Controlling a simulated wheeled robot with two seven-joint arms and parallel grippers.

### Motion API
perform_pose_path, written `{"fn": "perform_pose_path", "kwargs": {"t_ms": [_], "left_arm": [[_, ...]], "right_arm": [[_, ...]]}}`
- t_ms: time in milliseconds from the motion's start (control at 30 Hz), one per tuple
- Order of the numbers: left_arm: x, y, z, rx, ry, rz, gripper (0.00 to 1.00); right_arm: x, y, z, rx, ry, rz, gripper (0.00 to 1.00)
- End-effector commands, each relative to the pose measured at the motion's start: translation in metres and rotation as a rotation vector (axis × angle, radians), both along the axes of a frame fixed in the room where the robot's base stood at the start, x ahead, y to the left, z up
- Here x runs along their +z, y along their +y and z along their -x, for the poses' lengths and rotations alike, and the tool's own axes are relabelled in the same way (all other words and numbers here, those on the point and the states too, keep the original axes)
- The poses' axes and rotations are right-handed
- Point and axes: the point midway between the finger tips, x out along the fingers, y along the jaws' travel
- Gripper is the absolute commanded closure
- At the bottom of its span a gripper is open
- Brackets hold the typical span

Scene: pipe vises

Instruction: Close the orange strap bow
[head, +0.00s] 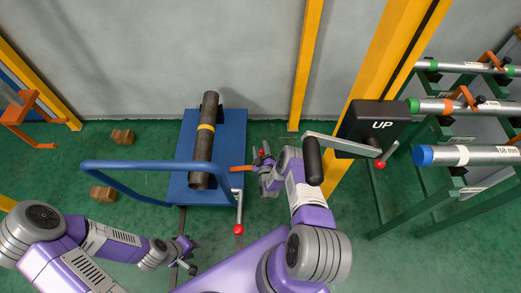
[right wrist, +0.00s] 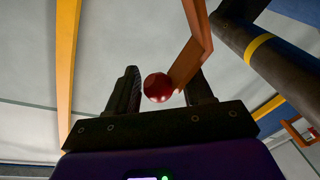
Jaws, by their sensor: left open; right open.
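The orange strap bow (head: 240,168) sticks out to the right of the dark pipe (head: 201,165) on the blue cart, swung away from the pipe. In the right wrist view the orange bow (right wrist: 192,55) is bent and its red ball knob (right wrist: 158,87) sits between the open fingers of my right gripper (right wrist: 160,95). I cannot tell whether the fingers touch the knob. In the head view my right gripper (head: 263,160) is just right of the cart. My left gripper (head: 187,255) is open and empty, low in front of the cart.
The blue cart (head: 237,130) has a tubular handle (head: 130,167) and a red-knobbed lever (head: 238,229). A black "UP" box (head: 365,120) with a crank is at right, before a green pipe rack (head: 400,216). Wooden blocks (head: 122,136) lie on the floor at left.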

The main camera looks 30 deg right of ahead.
Motion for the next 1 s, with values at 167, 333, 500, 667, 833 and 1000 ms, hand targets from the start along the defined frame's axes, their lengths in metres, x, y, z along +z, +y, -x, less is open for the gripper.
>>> {"fn": "perform_pose_path", "kwargs": {"t_ms": [167,333,500,667,833,1000], "left_arm": [[-0.002,0.0,0.0,0.0,0.0,0.0,0.57],[-0.0016,0.0,0.0,0.0,0.0,0.0,0.57],[-0.0016,0.0,0.0,0.0,0.0,0.0,0.57],[-0.0016,0.0,0.0,0.0,0.0,0.0,0.57],[-0.0016,0.0,0.0,0.0,0.0,0.0,0.57],[0.0017,0.0,-0.0001,0.0,0.0,0.0,0.57]], "right_arm": [[0.0005,-0.0022,-0.0055,0.001,0.001,0.0,0.49],[0.0008,-0.0021,-0.0053,0.001,0.001,0.0,0.49],[0.0008,-0.0023,-0.005,0.0,0.0,0.001,0.75],[0.0011,-0.0033,-0.0049,-0.002,-0.001,0.001,0.99],[0.0017,-0.0042,-0.0048,-0.004,-0.002,0.003,1.0],[0.0061,-0.0016,-0.0069,-0.005,0.006,0.019,1.0]]}}
